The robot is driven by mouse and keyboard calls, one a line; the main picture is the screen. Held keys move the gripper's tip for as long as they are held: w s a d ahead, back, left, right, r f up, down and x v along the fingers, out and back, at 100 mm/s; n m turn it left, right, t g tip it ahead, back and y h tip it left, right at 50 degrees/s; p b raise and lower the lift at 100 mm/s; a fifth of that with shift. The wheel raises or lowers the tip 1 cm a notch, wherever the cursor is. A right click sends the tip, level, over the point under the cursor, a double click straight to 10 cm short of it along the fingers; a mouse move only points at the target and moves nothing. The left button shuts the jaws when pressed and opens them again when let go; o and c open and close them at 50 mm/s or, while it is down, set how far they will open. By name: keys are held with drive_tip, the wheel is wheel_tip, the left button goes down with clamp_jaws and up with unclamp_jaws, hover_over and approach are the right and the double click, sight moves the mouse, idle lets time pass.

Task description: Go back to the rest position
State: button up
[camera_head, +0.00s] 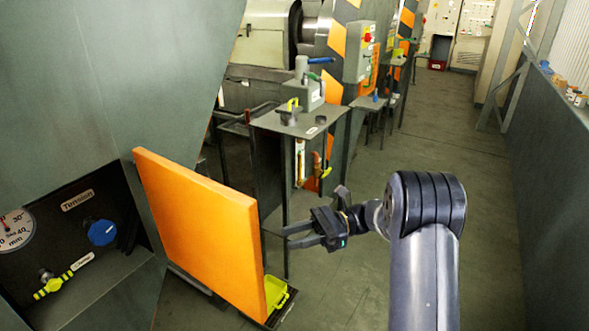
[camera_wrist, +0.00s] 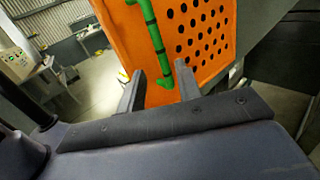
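My gripper (camera_head: 287,237) is to the right of an open orange door (camera_head: 200,225) in the head view, its fingers pointing left toward it. The two fingers are spread apart with nothing seen between them. In the wrist view my gripper (camera_wrist: 160,82) is also open. Ahead of its fingers is an orange panel (camera_wrist: 205,30) with rows of dark holes and a green bar (camera_wrist: 152,35). The fingers overlap the panel in the picture; the exact gap cannot be told.
The open compartment on the left holds a gauge (camera_head: 14,230), a blue knob (camera_head: 102,232) and a yellow valve handle (camera_head: 53,284). A yellow-green tray (camera_head: 275,293) is low by the door. A metal stand (camera_head: 300,122) is behind my gripper. Floor (camera_head: 400,160) is clear to the right.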

drive_tip(key=p+x, duration=0.1)
drive_tip(key=x, duration=0.9)
drive_tip(key=shift+p, duration=0.3)
drive_tip(key=shift+d, duration=0.1)
drive_tip(key=shift+s, duration=0.2)
